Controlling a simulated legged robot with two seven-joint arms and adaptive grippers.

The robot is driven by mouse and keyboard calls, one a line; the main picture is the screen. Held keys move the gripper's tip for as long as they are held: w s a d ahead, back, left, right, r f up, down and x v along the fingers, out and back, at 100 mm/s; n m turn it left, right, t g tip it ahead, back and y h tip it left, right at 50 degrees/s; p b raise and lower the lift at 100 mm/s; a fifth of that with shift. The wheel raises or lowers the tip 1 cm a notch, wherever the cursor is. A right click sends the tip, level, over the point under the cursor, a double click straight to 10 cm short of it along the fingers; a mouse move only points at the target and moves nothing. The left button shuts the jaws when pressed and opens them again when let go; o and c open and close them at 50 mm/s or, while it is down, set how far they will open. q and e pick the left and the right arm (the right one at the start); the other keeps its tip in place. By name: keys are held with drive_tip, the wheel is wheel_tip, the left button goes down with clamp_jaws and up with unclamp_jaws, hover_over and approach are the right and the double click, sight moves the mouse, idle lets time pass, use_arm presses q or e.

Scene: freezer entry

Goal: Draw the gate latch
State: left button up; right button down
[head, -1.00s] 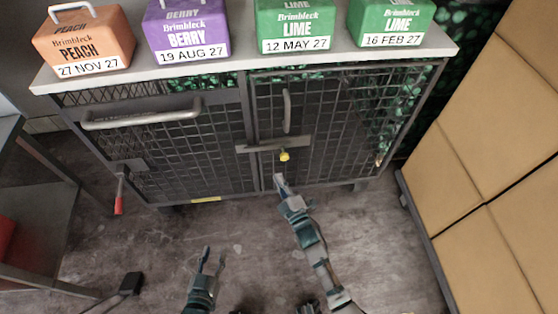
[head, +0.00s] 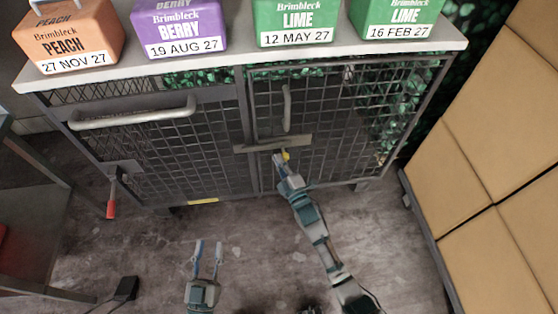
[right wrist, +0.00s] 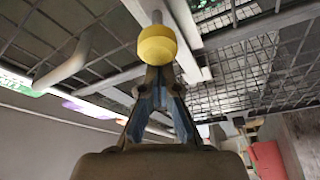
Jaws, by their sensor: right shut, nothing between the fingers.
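The gate is a pair of wire-mesh doors, and the latch is a flat metal bar (head: 260,145) across the gap between them. A yellow knob (head: 286,154) sits just below the bar. In the right wrist view the yellow knob (right wrist: 157,44) stands on a metal stem just beyond my fingertips. My right gripper (head: 279,160) is shut and empty, right at the knob and partly covering it; whether it touches cannot be told. My left gripper (head: 209,243) is open and empty, low over the floor in front of the left door.
A vertical handle (head: 287,108) is on the right door and a long horizontal handle (head: 132,112) on the left. A red-gripped lever (head: 111,208) hangs at the lower left. Dated boxes stand on the counter (head: 240,58). Tan padded panels (head: 480,170) border the right.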

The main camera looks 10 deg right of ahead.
use_arm(q)
drive_tip(key=shift+w, duration=0.1)
drive_tip(key=f+g, duration=0.1)
drive_tip(key=f+g+p, duration=0.1)
drive_tip(key=f+g, duration=0.1)
drive_tip(key=f, duration=0.1)
drive_tip(key=shift+a+y+p, duration=0.35)
drive_tip(key=shift+a+y, duration=0.05)
use_arm(e)
drive_tip(key=d, duration=0.6)
drive_tip(key=shift+d, duration=0.3)
use_arm(q)
drive_tip(key=shift+a+f, duration=0.1)
drive_tip(key=shift+g, duration=0.4)
use_arm(e)
drive_tip(key=shift+r, duration=0.15)
